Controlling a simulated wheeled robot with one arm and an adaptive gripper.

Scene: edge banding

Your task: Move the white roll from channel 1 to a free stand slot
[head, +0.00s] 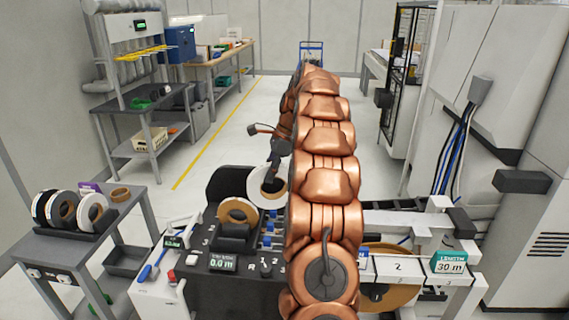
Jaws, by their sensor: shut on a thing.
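The white roll (254,187) is upright at the back of the black machine (222,188), partly behind my arm. My gripper (270,184) reaches down to the roll's core and is shut on its rim. I cannot tell whether the roll is still touching its channel. A brown roll (238,203) sits in the machine just left of and in front of it. The stand (66,235) on the grey cart at the left holds several upright rolls, black, brown and white. Its free slots are too small to tell.
The grey cart (125,212) also bears a loose brown roll (120,194) and a purple box (90,187). My arm hides the machine's middle.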

